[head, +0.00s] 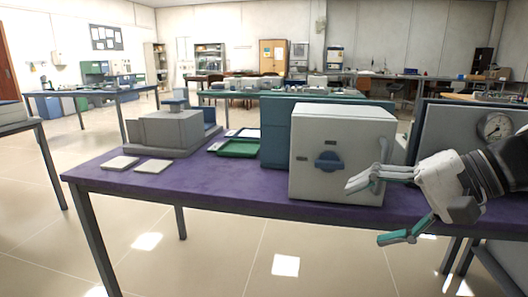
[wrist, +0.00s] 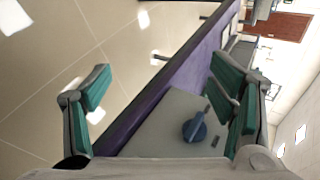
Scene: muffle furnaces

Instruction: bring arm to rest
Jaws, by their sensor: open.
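My gripper (head: 368,210) is on the right in the head view, with its fingers spread wide and nothing between them. Its upper finger overlaps the right part of the front of a white box-shaped muffle furnace (head: 310,130); I cannot tell whether they touch. Its lower finger hangs below the table's front edge. In the wrist view my gripper (wrist: 165,98) shows its teal-padded fingers apart. The furnace (wrist: 160,130) with its blue knob (wrist: 195,130) shows beyond and between them. The furnace door is shut.
The purple table (head: 240,190) carries a green tray (head: 238,148), a grey device (head: 165,132) and two pale flat pads (head: 120,163). A grey unit with a round dial (head: 494,127) stands behind my arm at the right. The floor (head: 225,255) in front is clear.

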